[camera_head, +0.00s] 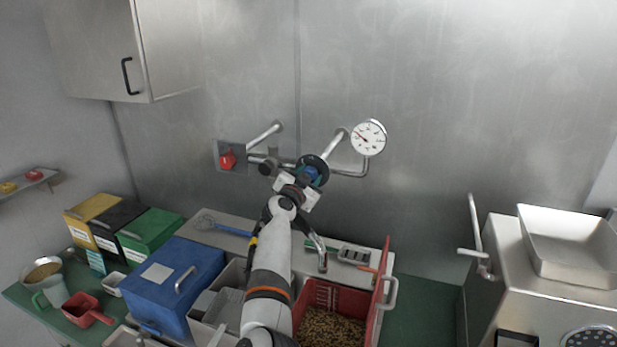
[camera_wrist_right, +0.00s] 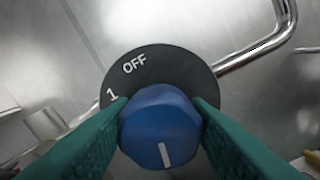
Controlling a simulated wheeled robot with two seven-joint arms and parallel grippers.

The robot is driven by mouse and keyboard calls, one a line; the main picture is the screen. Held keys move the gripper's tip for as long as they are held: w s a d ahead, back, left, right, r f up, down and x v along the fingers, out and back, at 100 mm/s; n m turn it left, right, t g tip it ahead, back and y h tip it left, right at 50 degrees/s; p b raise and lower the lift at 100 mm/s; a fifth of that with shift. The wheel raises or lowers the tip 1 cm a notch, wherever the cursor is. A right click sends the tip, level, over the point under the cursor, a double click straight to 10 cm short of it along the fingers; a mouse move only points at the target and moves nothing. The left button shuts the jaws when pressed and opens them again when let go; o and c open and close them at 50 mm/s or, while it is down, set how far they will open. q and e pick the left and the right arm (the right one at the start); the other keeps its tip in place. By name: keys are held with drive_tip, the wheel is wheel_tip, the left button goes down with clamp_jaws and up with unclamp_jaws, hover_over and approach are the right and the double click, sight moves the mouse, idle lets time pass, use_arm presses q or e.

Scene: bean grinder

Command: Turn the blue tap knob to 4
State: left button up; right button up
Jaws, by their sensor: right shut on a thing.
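The blue tap knob (camera_head: 311,173) sits on a dark round dial on the metal wall. In the right wrist view the blue knob (camera_wrist_right: 160,128) fills the lower middle, and its white pointer line points down in the picture. The black dial plate (camera_wrist_right: 178,68) shows "OFF" at the top and "1" at the left; its other marks are hidden behind the knob and fingers. My right gripper (camera_wrist_right: 160,130) has its green fingers on both sides of the knob, shut on it. In the head view my right gripper (camera_head: 302,183) reaches up to the knob. My left gripper is not in view.
A round white gauge (camera_head: 369,138) and pipes are on the wall beside the knob. A red switch (camera_head: 227,160) is at the left. Below are a blue box (camera_head: 174,284), a red bin (camera_head: 338,300) of beans and a steel grinder (camera_head: 545,275) at the right.

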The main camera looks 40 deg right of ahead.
drive_tip(key=shift+f+n, duration=0.1)
drive_tip(key=shift+n, duration=0.2)
idle(0.4)
drive_tip(key=o, duration=1)
drive_tip(key=shift+w+a, duration=0.1)
drive_tip(key=shift+a, duration=0.05)
